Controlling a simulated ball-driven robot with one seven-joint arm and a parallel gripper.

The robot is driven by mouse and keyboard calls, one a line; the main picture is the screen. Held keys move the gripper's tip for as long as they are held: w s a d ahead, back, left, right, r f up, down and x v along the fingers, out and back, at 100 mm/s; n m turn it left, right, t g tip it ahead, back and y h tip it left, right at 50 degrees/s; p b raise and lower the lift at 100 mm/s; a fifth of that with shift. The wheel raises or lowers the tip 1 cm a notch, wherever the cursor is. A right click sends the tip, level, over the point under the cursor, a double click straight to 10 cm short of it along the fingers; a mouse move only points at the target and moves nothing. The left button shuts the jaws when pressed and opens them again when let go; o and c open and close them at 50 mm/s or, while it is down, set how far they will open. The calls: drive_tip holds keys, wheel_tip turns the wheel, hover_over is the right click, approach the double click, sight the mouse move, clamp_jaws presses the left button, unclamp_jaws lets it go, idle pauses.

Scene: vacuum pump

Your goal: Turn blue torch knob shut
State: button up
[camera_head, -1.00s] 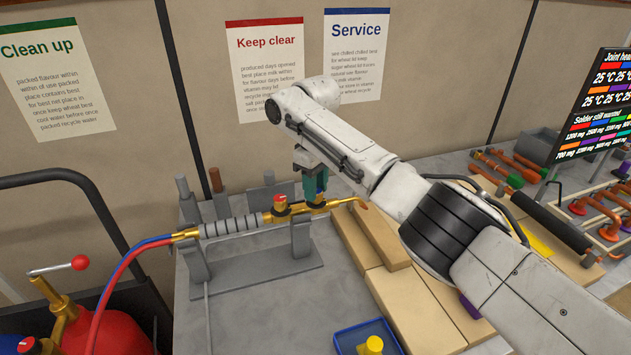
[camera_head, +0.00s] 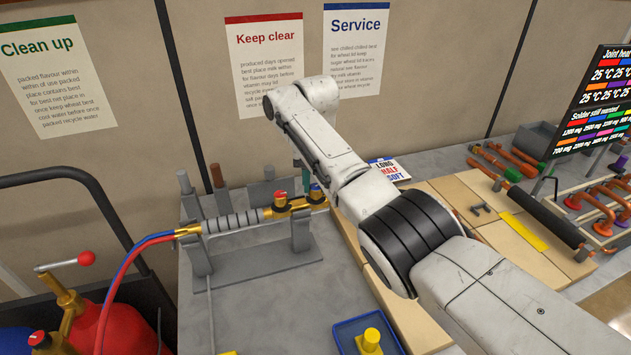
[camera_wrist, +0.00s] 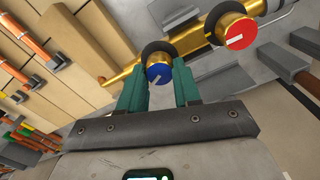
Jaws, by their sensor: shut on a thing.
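The brass torch (camera_head: 270,212) lies across a grey stand, with a red knob (camera_head: 281,200) and, to its right, a blue knob (camera_head: 315,191). In the wrist view the blue knob (camera_wrist: 159,72) sits between the two green fingers of my gripper (camera_wrist: 157,84), which are shut on its sides. A white line on the knob's face is slanted. The red knob (camera_wrist: 236,33) is to the right in the wrist view, clear of the fingers, and has a white mark too. In the head view my arm hides most of the gripper and the torch tip.
The grey stand (camera_head: 262,268) has several upright posts near the torch. Red and blue hoses (camera_head: 125,262) run left to the cylinders. A blue tray (camera_head: 346,338) with a yellow piece is in front. Copper pipes (camera_head: 500,160) lie at the right.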

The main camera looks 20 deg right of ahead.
sight(316, 186)
drive_tip(key=m, duration=0.4)
drive_tip(key=shift+m, duration=0.4)
drive_tip(key=shift+r, duration=0.1)
idle(0.3)
drive_tip(key=o, duration=1.1)
drive_tip(key=shift+c, duration=0.2)
wheel_tip(316, 186, up, 11)
drive_tip(key=b, duration=0.2)
drive_tip(key=shift+b, duration=0.35)
drive_tip(key=shift+f, duration=0.2)
